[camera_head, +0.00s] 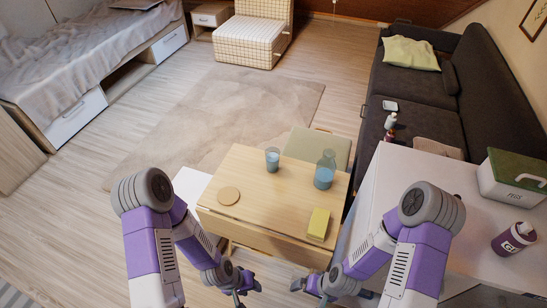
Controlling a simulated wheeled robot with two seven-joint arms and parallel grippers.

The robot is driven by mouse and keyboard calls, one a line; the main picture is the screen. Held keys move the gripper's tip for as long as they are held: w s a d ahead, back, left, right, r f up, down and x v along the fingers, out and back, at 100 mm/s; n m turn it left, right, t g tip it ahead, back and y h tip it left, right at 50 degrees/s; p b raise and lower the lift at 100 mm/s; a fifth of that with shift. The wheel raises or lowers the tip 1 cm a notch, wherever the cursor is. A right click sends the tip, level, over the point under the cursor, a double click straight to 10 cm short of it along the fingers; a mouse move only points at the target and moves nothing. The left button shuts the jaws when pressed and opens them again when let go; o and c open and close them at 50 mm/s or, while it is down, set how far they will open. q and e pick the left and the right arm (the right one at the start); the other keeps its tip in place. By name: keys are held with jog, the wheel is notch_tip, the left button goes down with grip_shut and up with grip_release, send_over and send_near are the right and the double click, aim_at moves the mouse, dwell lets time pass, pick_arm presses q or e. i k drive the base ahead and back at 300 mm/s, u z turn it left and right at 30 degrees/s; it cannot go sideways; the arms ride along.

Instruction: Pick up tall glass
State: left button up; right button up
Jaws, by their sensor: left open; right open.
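A tall glass (272,159) with bluish contents stands upright near the back middle of the small wooden table (256,200). My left gripper (246,291) is low at the bottom of the view, in front of the table's near edge, open and empty. My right gripper (308,289) is to its right, also in front of the near edge, open and empty. Both grippers are well apart from the glass. The fingertips are small in this view.
On the table are a bluish glass jug (325,170), a round wooden coaster (228,196) and a yellow box (318,224). A green-topped seat (317,149) stands behind. A white counter (420,190) is at the right. The table's middle is clear.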

aim_at(272, 154)
jog(key=z, duration=2.75)
jog(key=k, duration=1.75)
jog(key=u, duration=2.15)
jog(key=i, duration=1)
